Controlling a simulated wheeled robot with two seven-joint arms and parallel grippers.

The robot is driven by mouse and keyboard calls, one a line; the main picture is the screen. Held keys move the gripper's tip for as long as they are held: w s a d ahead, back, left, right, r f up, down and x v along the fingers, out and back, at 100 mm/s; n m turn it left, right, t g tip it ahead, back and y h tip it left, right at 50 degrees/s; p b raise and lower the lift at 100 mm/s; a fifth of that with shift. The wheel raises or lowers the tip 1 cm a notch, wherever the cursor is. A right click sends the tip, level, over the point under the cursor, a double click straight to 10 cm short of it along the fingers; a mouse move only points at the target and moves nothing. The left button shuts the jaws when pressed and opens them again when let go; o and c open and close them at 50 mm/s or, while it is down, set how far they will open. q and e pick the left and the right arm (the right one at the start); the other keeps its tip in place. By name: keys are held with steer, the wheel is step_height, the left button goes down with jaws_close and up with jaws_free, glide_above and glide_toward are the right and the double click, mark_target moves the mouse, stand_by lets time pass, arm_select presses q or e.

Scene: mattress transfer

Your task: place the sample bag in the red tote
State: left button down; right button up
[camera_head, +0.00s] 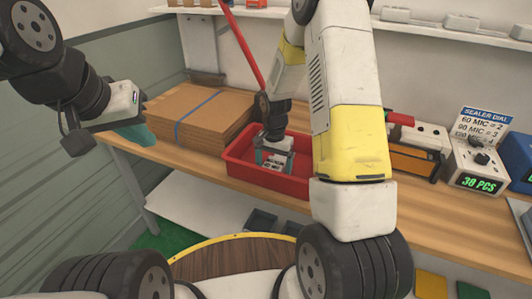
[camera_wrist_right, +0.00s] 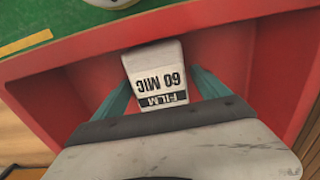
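The red tote (camera_head: 240,166) stands on the workbench. My right gripper (camera_head: 273,158) reaches down into it. In the right wrist view, a small white block-like bag (camera_wrist_right: 158,78), printed "FILM 60 MIC" and seen upside down, sits between the teal fingers of my right gripper (camera_wrist_right: 161,76). Whether the bag touches the tote floor is unclear. My left gripper (camera_head: 136,134) is at the left, over the bench edge near the cardboard. Its finger gap does not show.
Stacked flat cardboard (camera_head: 195,115) with a blue strap lies left of the tote. A red rod (camera_head: 241,45) slants behind the tote. A white shelf (camera_head: 450,35) runs above.

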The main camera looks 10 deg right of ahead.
steer(key=s+r+n+t, duration=0.1)
steer(key=s+r, duration=0.2)
steer(key=r, duration=1.6)
steer(key=s+r+n+t+y, duration=0.1)
steer(key=s+r+n+t, duration=0.1)
steer(key=s+r, duration=0.4)
steer(key=s+r+n+t+y, duration=0.1)
steer(key=s+r+n+t, duration=0.2)
steer(key=s, duration=0.9)
step_height(320, 180, up, 3)
steer(key=shift+s+a+r+n, duration=0.1)
steer(key=shift+s+a+n, duration=0.25)
steer(key=shift+n, duration=0.35)
